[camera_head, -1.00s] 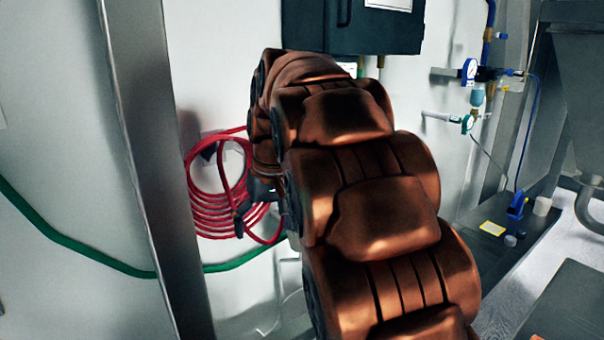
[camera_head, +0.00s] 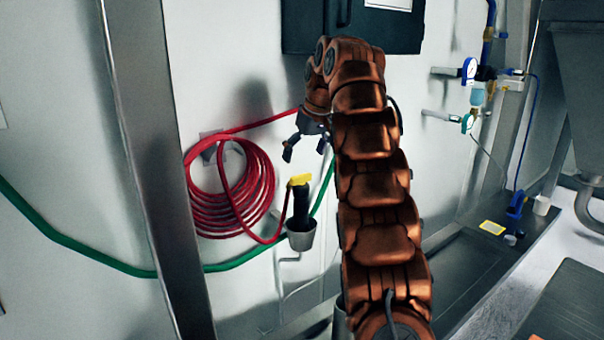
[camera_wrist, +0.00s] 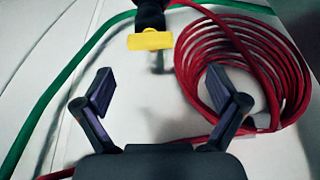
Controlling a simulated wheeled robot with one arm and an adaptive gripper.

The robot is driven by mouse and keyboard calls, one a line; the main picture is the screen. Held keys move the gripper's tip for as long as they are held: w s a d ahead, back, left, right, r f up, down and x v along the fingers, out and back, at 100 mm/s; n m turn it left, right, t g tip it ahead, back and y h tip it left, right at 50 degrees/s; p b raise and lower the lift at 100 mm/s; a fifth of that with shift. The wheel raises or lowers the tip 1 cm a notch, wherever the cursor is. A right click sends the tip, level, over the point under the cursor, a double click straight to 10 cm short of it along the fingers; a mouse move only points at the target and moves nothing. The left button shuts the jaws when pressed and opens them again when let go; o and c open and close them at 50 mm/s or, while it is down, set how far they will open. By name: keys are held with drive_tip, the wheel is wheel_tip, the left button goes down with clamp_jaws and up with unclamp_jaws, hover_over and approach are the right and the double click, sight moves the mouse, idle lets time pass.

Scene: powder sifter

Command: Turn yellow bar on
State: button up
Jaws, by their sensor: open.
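The yellow bar (camera_head: 300,180) sits on top of a black nozzle (camera_head: 300,205) that stands in a grey cup-like holder (camera_head: 301,238) at the wall. In the wrist view the yellow bar (camera_wrist: 150,40) lies beyond and between my fingertips, crosswise on the black nozzle (camera_wrist: 150,15). My gripper (camera_head: 305,148) is open and empty, above the yellow bar in the head view and apart from it. Both fingers of my gripper (camera_wrist: 161,92) show in the wrist view with nothing between them.
A coiled red hose (camera_head: 230,190) hangs on the wall left of the nozzle. A green hose (camera_head: 100,258) runs along the wall. A dark cabinet (camera_head: 352,25) is mounted above, and a metal post (camera_head: 160,170) stands at left. Gauges and valves (camera_head: 469,70) are at right.

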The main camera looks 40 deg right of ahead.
sight(301, 175)
drive_tip(key=shift+w+d+f, duration=0.25)
drive_tip(key=shift+d+f, duration=0.1)
drive_tip(key=shift+f, duration=0.2)
drive_tip(key=shift+w+d+f, duration=0.2)
drive_tip(key=shift+d+f, duration=0.15)
drive_tip(key=shift+f, duration=0.2)
drive_tip(key=shift+w+f, duration=0.35)
drive_tip(key=shift+f, duration=0.2)
drive_tip(key=shift+w+f, duration=0.15)
drive_tip(key=shift+f, duration=0.55)
drive_tip(key=shift+x, duration=1.25)
drive_tip(key=shift+w, duration=0.1)
drive_tip(key=c, duration=1.1)
